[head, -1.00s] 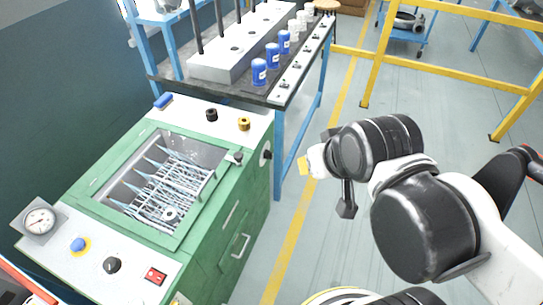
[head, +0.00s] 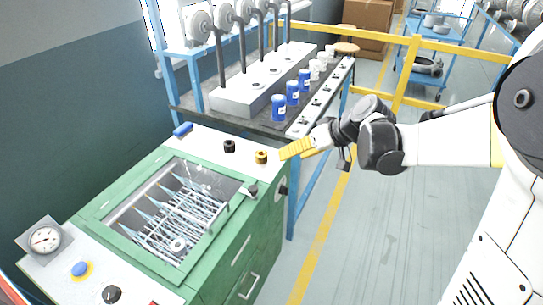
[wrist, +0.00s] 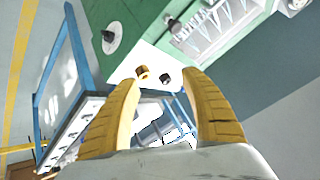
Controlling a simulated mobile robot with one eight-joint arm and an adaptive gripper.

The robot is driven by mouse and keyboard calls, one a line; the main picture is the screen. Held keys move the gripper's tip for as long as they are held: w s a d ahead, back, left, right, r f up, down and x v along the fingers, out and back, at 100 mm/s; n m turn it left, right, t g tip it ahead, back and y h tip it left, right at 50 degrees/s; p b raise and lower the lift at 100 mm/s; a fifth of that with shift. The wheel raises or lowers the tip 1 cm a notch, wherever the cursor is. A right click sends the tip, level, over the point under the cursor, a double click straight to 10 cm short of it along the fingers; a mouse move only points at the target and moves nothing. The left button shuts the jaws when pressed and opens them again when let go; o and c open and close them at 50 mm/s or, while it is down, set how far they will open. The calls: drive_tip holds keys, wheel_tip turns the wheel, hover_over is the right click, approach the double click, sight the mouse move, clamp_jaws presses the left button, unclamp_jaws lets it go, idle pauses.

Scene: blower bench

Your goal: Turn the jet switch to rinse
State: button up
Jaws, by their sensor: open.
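The green washing cabinet stands at left in the head view. A black rotary knob on a pale plate (head: 283,190) is on its right side; it also shows in the wrist view (wrist: 109,37). A yellow knob (head: 261,157) and a black knob (head: 229,146) stand on the white rear panel; both show between my fingers in the wrist view, yellow (wrist: 142,72) and black (wrist: 164,78). Another black knob (head: 111,294) is on the front panel. No label is readable, so I cannot tell which is the jet switch. My gripper (head: 297,149) is open, empty, right of the yellow knob.
The cabinet's basin (head: 180,212) holds a rack of thin spikes. A blue button (head: 80,269) and a gauge (head: 44,239) are at front left. A bench with blue cans (head: 292,92) stands behind. The floor (head: 370,240) at right is clear.

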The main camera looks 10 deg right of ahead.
drive_tip(key=w+d+f+n+y+b, duration=0.1)
drive_tip(key=w+d+f+n+y, duration=0.15)
drive_tip(key=w+f, duration=0.6)
drive_tip(key=n+t+y+b, duration=0.3)
drive_tip(key=n+y, duration=0.1)
drive_tip(key=y, duration=0.2)
approach(286, 191)
drive_tip(key=shift+n+t, duration=0.25)
drive_tip(key=shift+t, duration=0.05)
drive_tip(key=x, duration=0.3)
drive_tip(key=b+x, duration=0.1)
drive_tip(key=x, duration=0.2)
drive_tip(key=f+b+x, duration=0.1)
drive_tip(key=x, duration=0.3)
drive_tip(key=shift+w+d, duration=0.1)
drive_tip(key=shift+w, duration=0.05)
drive_tip(key=shift+c, duration=0.2)
clamp_jaws()
